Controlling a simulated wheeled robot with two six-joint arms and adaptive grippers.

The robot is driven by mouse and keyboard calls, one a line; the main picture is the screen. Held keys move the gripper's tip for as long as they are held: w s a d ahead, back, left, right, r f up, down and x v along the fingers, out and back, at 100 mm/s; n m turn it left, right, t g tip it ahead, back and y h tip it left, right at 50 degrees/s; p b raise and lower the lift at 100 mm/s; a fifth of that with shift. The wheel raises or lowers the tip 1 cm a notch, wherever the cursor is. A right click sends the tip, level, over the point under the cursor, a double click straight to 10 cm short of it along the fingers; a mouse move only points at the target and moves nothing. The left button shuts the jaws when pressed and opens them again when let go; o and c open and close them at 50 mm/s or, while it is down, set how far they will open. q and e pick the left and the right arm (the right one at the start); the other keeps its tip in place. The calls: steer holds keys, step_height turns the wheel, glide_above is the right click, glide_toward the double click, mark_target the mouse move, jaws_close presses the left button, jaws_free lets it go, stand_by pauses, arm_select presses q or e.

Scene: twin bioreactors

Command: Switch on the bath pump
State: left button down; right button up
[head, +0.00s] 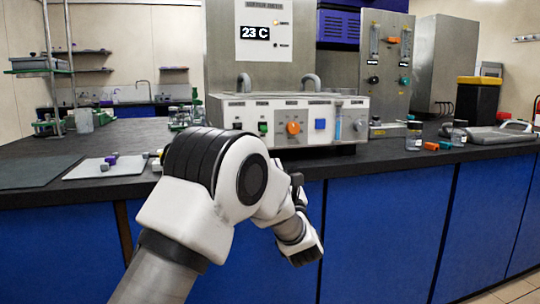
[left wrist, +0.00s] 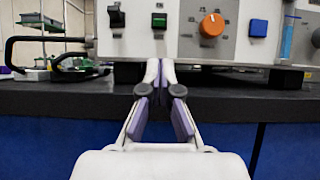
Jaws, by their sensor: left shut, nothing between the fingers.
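The bath unit's white control panel (head: 345,131) stands on the dark bench, below a grey housing with a "23 C" display (head: 255,33). The panel carries a dark switch (left wrist: 116,18), a green switch (left wrist: 159,20), an orange knob (left wrist: 212,25) and a blue button (left wrist: 258,28). The labels are too small to read, so I cannot tell which control is the pump's. My left gripper (left wrist: 160,68) is shut and empty. Its tips appear just below the green switch in the left wrist view; contact cannot be told. My left arm hides the gripper in the head view.
The black bench top (head: 390,155) has blue cabinets below its front edge. A grey mat (head: 35,171) and a white tray (head: 105,167) with small pieces lie at left. A black-handled item (left wrist: 45,55) is left of my gripper.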

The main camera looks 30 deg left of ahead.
mark_target(264, 129)
arm_select(q)
steer(key=b+x, duration=0.1)
steer(key=x, duration=0.8)
steer(key=shift+w+a+r, duration=0.1)
steer(key=shift+r, duration=0.05)
